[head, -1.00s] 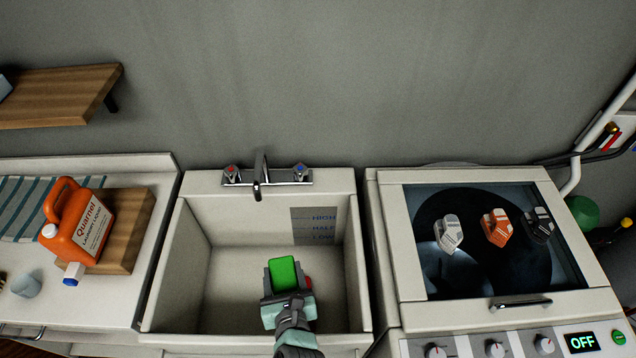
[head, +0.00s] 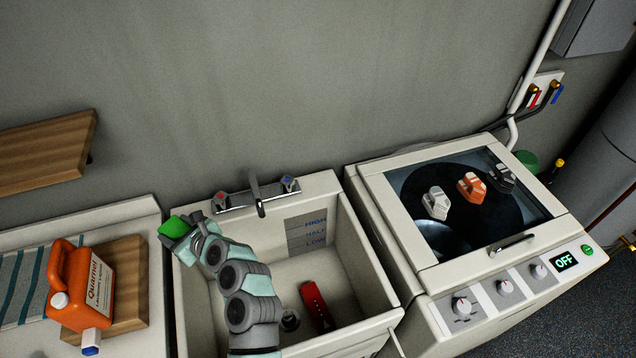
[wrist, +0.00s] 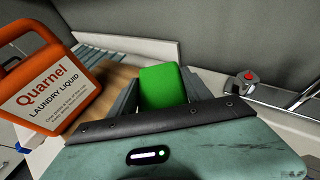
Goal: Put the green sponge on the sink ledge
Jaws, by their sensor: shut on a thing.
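The green sponge (head: 174,227) is held in my gripper (head: 183,228) at the back left corner of the sink. It also shows between the two fingers in the wrist view (wrist: 161,86). My gripper is shut on it. The sink ledge (head: 322,184) runs along the back of the sink, with the tap (head: 257,194) mounted on it. The sponge appears over or near the ledge's left end. I cannot tell whether it touches the ledge.
An orange laundry liquid jug (head: 82,285) stands left of the sink by a wooden board (head: 128,262). A red object (head: 316,305) lies in the sink basin. A washer (head: 430,276) with several small shoe-like items on its lid is at right.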

